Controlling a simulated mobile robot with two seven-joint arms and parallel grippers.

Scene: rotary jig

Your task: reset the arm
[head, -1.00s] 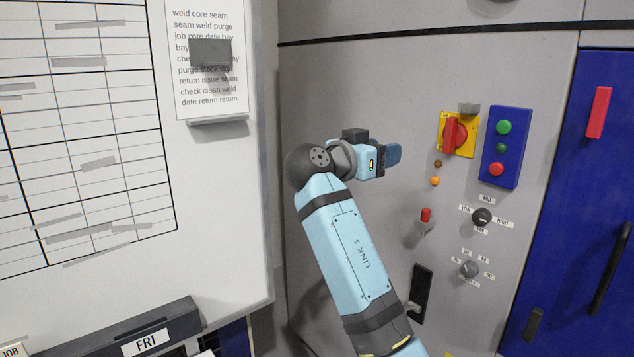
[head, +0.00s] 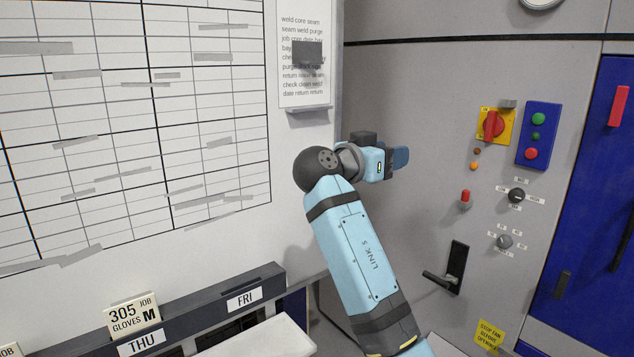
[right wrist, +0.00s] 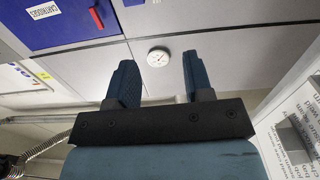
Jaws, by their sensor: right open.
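My right arm (head: 352,245), light blue with dark joints, rises from the bottom of the head view. Its right gripper (head: 398,161) is raised in front of the grey panel, pointing right. In the right wrist view the gripper (right wrist: 157,72) shows two blue fingers spread apart with nothing between them. It appears clear of the panel and its controls, though the exact gap cannot be judged. My left gripper is in neither view.
On the grey panel (head: 400,90) are a red rotary switch (head: 492,124), a blue button box (head: 537,136), knobs and a black door handle (head: 455,268). A whiteboard (head: 235,150) and a rail of day cards (head: 190,315) stand left. A wall clock (right wrist: 158,56) shows above.

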